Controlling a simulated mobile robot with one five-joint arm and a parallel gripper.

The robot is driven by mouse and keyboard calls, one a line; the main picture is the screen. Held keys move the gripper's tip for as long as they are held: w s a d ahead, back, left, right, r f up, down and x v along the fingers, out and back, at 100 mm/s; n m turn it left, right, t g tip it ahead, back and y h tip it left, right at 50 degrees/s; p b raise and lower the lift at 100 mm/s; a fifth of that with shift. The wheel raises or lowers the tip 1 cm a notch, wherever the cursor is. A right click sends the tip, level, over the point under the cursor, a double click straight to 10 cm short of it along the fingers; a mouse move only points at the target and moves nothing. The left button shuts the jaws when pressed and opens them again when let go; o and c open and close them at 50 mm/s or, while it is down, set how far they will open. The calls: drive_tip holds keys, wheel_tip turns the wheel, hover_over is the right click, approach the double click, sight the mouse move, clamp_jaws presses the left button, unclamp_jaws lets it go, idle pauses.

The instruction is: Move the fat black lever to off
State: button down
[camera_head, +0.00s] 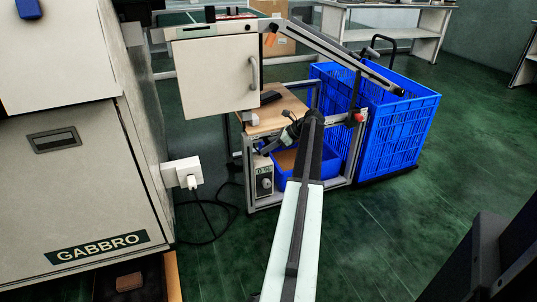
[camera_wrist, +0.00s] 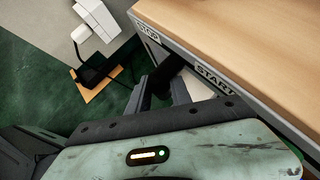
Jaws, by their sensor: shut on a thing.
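The fat black lever (camera_wrist: 174,70) sticks out from the front edge of the wooden-topped bench, between a STOP label (camera_wrist: 149,31) and a START label (camera_wrist: 214,79) in the wrist view. My gripper (camera_wrist: 163,84) has one finger on each side of the lever and is shut on it. In the head view my gripper (camera_head: 290,131) is at the front of the bench, and I cannot make out the lever there behind my arm. Part of the lever is hidden between the fingers.
The wooden bench top (camera_head: 283,112) stands on a metal frame, with a grey control box (camera_head: 264,180) at its front left leg. Blue crates (camera_head: 398,125) stand to the right. A large grey GABBRO cabinet (camera_head: 80,185) fills the left. Green floor is open at the right front.

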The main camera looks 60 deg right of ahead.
drive_tip(key=y+b, duration=0.1)
drive_tip(key=t+b, duration=0.1)
drive_tip(key=b, duration=0.1)
drive_tip(key=shift+w+a+f+m+t+y, duration=0.1)
drive_tip(key=shift+a+f+m+t+y, duration=0.05)
drive_tip(key=shift+f+m+t+y, duration=0.2)
drive_tip(key=shift+w+a+r+t+y+b, duration=0.15)
drive_tip(key=shift+r+t+y+b, duration=0.2)
drive_tip(key=shift+b, duration=0.4)
drive_tip(key=c, duration=1.5)
unclamp_jaws()
drive_tip(key=shift+o, duration=0.2)
drive_tip(key=shift+r, duration=0.15)
drive_tip(key=p+v, duration=0.3)
drive_tip(key=v, duration=0.5)
